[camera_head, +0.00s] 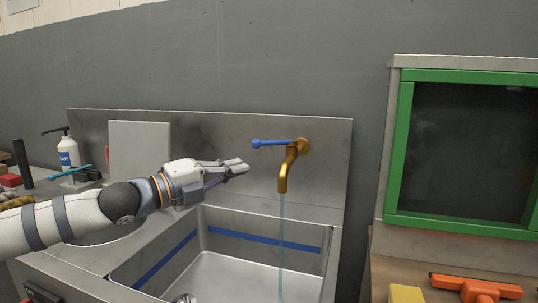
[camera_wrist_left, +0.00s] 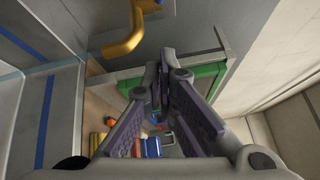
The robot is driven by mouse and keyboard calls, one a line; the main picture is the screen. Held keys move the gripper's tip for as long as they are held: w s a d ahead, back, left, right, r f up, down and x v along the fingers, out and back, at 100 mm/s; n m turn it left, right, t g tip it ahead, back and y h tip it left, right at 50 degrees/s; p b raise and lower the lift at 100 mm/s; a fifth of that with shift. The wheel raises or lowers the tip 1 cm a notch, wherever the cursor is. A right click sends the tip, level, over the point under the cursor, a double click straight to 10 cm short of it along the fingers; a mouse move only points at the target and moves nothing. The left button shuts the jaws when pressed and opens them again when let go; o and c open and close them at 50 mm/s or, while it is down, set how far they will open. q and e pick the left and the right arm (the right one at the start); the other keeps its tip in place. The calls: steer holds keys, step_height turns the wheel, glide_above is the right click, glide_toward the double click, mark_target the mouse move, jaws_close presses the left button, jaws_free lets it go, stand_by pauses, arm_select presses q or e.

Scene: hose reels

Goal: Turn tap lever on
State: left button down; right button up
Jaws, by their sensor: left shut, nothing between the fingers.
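The brass tap (camera_head: 289,165) is on the steel splashback above the sink (camera_head: 235,272). Its blue lever (camera_head: 270,142) points to the left, about level. A thin bluish stream of water (camera_head: 281,245) runs from the spout into the basin. My left gripper (camera_head: 240,167) is shut and empty, left of the spout and a little below the lever, apart from both in the picture. My right gripper is not seen.
A green-framed dark panel (camera_head: 396,150) stands at the right, with an orange tool (camera_head: 478,289) on the surface below it. A pump bottle (camera_head: 68,152) and small items stand at the left. Space around the lever is clear.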

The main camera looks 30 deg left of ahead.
mark_target(275, 142)
arm_select(q)
steer(key=w+r+b, duration=0.1)
steer(key=w+b, duration=0.2)
steer(key=w, duration=0.8)
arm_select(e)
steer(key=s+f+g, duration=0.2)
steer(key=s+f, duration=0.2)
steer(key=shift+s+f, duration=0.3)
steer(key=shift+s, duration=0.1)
arm_select(q)
steer(key=shift+a, duration=0.15)
steer(key=shift+w+a+r, duration=0.1)
steer(key=shift+w+a, duration=0.2)
steer(key=shift+a, duration=0.3)
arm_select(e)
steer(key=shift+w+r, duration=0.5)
